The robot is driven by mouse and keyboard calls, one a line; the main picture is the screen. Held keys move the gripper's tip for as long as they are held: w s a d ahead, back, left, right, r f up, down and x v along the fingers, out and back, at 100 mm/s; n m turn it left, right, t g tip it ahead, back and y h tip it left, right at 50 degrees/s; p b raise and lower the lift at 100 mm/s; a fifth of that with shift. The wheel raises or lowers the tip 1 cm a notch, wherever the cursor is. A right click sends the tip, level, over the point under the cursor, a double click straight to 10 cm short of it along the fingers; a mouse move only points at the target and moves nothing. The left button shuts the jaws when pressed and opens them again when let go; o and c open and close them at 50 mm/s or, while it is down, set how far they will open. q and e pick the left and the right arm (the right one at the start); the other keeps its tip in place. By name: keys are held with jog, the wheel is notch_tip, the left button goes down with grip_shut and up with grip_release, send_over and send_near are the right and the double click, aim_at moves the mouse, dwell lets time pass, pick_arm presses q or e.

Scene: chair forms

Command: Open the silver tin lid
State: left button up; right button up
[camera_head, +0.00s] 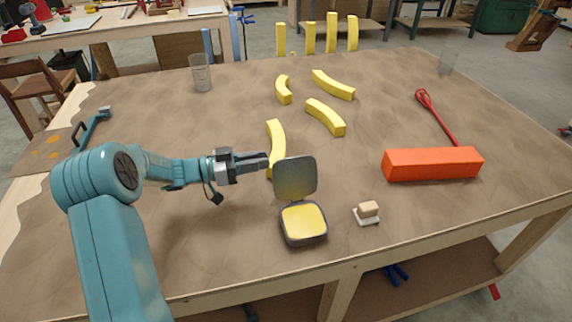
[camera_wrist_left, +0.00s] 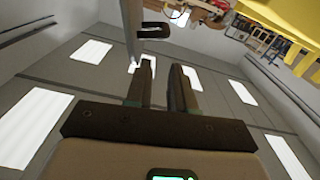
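The silver tin (camera_head: 305,238) stands near the front edge of the table, with a yellow inside showing. Its grey lid (camera_head: 295,178) is raised and stands roughly upright at the tin's back edge. My left gripper (camera_head: 258,161) points right, just left of the lid's upper part, and holds nothing that I can see. In the left wrist view its two fingers (camera_wrist_left: 164,88) are apart with an empty gap between them. A grey upright strip beyond the fingers there cannot be identified for certain. My right gripper is not in view.
A cream block on a small white base (camera_head: 368,212) is right of the tin. An orange-red box (camera_head: 432,164) and a red whisk (camera_head: 437,117) lie further right. Yellow curved pieces (camera_head: 325,117) lie behind. A clear beaker (camera_head: 201,73) stands back left.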

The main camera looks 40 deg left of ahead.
aim_at(286, 165)
pick_arm(q)
jog(key=w+d+f, duration=0.1)
jog(key=w+d+f+p, duration=0.1)
jog(key=w+d, duration=0.1)
jog(key=w+d+f+p, duration=0.1)
jog(key=w, duration=0.1)
jog(key=shift+w+d, duration=0.15)
jog(key=shift+d, duration=0.15)
jog(key=shift+w+d, duration=0.1)
jog(key=shift+w, duration=0.1)
jog(key=shift+d, duration=0.1)
jog(key=shift+c, duration=1)
grip_shut()
